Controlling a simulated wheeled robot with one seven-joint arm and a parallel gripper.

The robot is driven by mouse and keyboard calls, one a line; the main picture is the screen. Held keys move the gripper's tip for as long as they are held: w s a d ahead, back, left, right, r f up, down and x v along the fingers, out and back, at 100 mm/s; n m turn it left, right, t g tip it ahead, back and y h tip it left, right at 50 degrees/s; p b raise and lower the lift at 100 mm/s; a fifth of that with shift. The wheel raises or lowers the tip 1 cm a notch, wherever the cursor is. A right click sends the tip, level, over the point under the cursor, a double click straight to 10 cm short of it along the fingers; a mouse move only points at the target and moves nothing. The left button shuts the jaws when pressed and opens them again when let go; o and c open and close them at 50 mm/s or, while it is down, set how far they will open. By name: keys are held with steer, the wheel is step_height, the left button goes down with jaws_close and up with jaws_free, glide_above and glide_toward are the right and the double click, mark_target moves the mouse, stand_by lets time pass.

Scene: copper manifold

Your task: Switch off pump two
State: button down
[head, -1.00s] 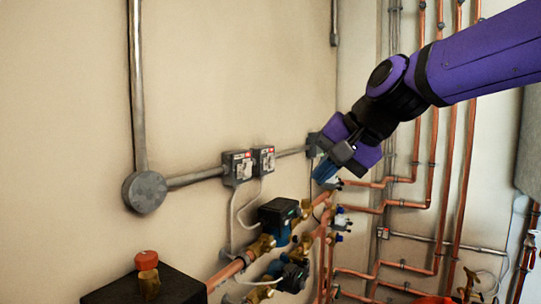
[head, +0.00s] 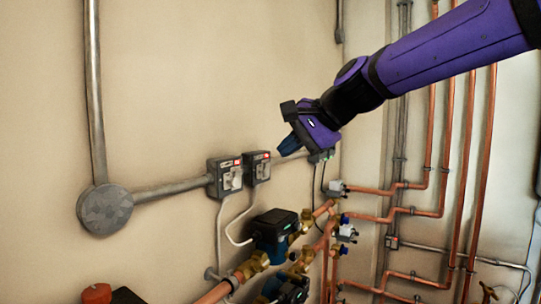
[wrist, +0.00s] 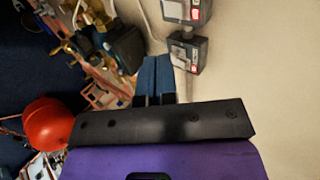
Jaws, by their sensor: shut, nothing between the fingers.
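Two grey switch boxes with red-and-white labels are on the wall conduit in the head view: a left one (head: 224,178) and a right one (head: 257,167). I cannot read which is pump two's. My purple gripper (head: 286,147) is shut and empty, its blue fingers pointing left and down, just up and right of the right box. In the wrist view the shut fingers (wrist: 155,68) lie beside a nearer switch box (wrist: 187,52), apparently apart from it; another box (wrist: 187,11) is beyond. One pump (head: 273,232) is below the boxes; a second (head: 287,289) is cut off at the bottom edge.
Another grey box (head: 322,156) is on the conduit under my wrist. A round junction box (head: 105,210) is at left. Copper pipes (head: 400,186) and valves crowd the lower right. The wall above the switch boxes is clear.

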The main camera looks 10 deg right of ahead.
mark_target(233, 164)
steer(key=x, duration=0.4)
steer(key=a+r+x, duration=0.1)
steer(key=x, duration=0.2)
steer(key=w+r+x, duration=0.1)
steer(key=x, duration=0.3)
steer(key=shift+w+a+f, duration=0.15)
steer(key=shift+w+a, duration=0.15)
steer(key=shift+a, duration=0.1)
steer(key=shift+w+a+r, duration=0.25)
steer(key=shift+w+a, duration=0.2)
steer(key=shift+w, duration=0.05)
steer(key=shift+r, duration=0.15)
steer(key=shift+r, duration=0.7)
